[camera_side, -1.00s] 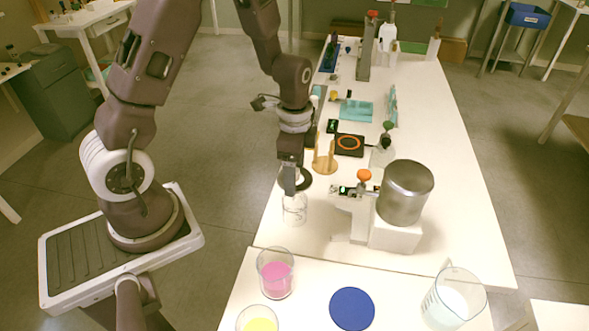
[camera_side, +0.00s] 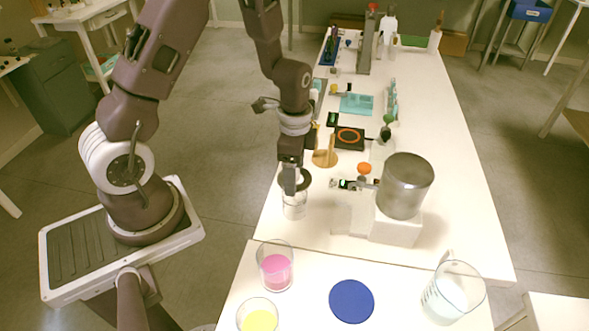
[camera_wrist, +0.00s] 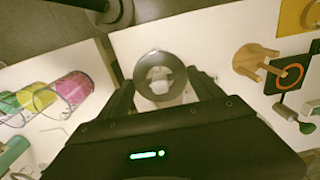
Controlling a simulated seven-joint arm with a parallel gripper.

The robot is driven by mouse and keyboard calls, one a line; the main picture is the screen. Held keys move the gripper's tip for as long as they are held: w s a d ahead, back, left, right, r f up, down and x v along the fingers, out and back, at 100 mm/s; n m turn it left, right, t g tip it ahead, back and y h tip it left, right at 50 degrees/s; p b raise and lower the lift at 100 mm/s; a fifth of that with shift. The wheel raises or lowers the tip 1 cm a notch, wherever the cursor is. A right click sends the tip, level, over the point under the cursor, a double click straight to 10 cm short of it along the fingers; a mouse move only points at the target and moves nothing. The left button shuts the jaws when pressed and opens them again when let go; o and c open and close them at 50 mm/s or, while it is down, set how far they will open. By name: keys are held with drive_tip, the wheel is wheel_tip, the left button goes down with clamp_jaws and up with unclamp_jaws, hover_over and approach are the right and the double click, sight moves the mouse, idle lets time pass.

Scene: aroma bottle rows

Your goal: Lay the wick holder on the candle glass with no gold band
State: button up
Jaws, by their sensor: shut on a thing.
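A dark ring, which looks like the wick holder (camera_side: 304,181), is held at the fingertips of my gripper (camera_side: 291,191). In the wrist view the ring (camera_wrist: 160,78) lies flat between the two fingers (camera_wrist: 160,90), and something pale shows through its opening. A clear, empty-looking candle glass (camera_side: 294,209) stands on the white bench right below it; no gold band shows on it. The ring is over or at the glass's top; I cannot tell whether they touch. The fingers hide part of the rim. I cannot make out a gold-banded glass.
A metal pot (camera_side: 405,187) on a white stand is close on the right. A wooden stand (camera_side: 325,157) and a black plate with an orange ring (camera_side: 349,138) are behind. Pink (camera_side: 275,270) and yellow (camera_side: 258,319) beakers, a blue disc (camera_side: 352,301) and a jug (camera_side: 452,293) are in front.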

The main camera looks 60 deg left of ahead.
drive_tip(key=shift+f, duration=0.1)
drive_tip(key=shift+f, duration=0.95)
drive_tip(key=shift+f, duration=0.2)
drive_tip(key=shift+f, duration=0.4)
drive_tip(key=shift+f, duration=0.15)
drive_tip(key=shift+f, duration=0.2)
idle(0.3)
idle(0.4)
drive_tip(key=o, duration=1.4)
